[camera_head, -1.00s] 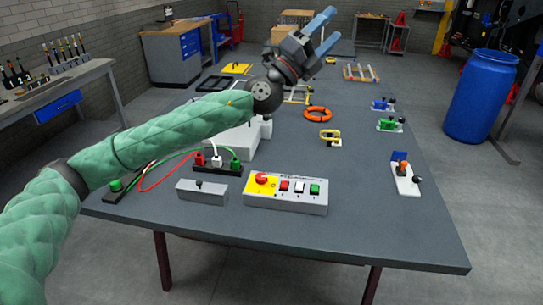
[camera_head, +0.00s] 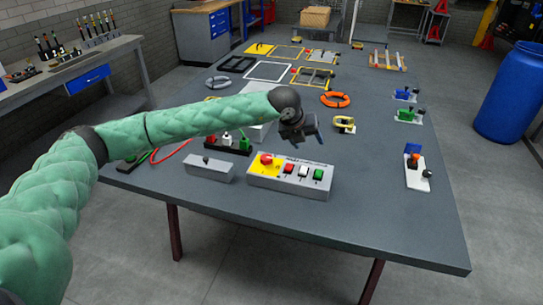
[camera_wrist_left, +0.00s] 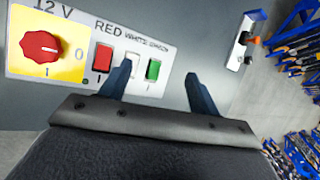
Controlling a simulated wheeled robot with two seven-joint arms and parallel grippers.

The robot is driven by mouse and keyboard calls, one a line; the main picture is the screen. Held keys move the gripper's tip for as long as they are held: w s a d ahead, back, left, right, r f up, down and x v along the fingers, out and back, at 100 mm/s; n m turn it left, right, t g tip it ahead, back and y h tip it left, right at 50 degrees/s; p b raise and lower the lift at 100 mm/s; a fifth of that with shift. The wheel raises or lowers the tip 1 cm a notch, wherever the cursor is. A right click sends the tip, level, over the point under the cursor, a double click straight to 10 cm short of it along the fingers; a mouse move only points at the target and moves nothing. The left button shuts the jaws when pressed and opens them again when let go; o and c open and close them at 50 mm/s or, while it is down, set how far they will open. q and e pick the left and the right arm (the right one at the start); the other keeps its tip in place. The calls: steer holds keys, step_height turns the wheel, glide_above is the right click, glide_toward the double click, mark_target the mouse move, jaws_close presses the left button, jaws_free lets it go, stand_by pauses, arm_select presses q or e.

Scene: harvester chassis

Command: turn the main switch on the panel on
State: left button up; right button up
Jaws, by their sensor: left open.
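The control panel (camera_head: 262,183) is a pale box near the table's front edge. Its main switch, a red rotary knob on a yellow plate (camera_head: 266,159), is at the panel's left end. In the left wrist view the knob (camera_wrist_left: 40,47) is at upper left, with "0" to its right and "I" below; a small pale mark on it seems to face the 0. My left gripper (camera_head: 308,143) is open and empty above the panel's right part, pointing down. In the left wrist view its fingertips (camera_wrist_left: 157,75) flank the green button, apart from the knob. My right gripper is out of view.
Red, white and green buttons (camera_head: 303,171) sit right of the knob. An orange ring (camera_head: 335,100) lies farther back.

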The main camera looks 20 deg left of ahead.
arm_select(q)
steer(key=a+f+n+y, duration=0.1)
steer(key=a+n+y, duration=0.25)
steer(key=a, duration=0.25)
steer(key=n+g+y, duration=0.2)
steer(key=n+y, duration=0.2)
glide_toward(266, 157)
steer(key=f, duration=0.1)
steer(key=shift+h, duration=0.35)
steer(key=shift+a+p+x, duration=0.15)
steer(key=shift+p+x, duration=0.7)
steer(key=shift+x, duration=1.05)
steer(key=shift+a+p+x, duration=0.2)
steer(key=shift+p+x, duration=0.6)
steer(key=shift+x, duration=1.1)
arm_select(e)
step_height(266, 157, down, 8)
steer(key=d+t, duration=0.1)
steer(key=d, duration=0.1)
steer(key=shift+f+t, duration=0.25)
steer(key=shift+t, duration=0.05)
arm_select(q)
steer(key=shift+w, duration=0.1)
steer(key=shift+c, duration=0.2)
steer(key=c, duration=0.9)
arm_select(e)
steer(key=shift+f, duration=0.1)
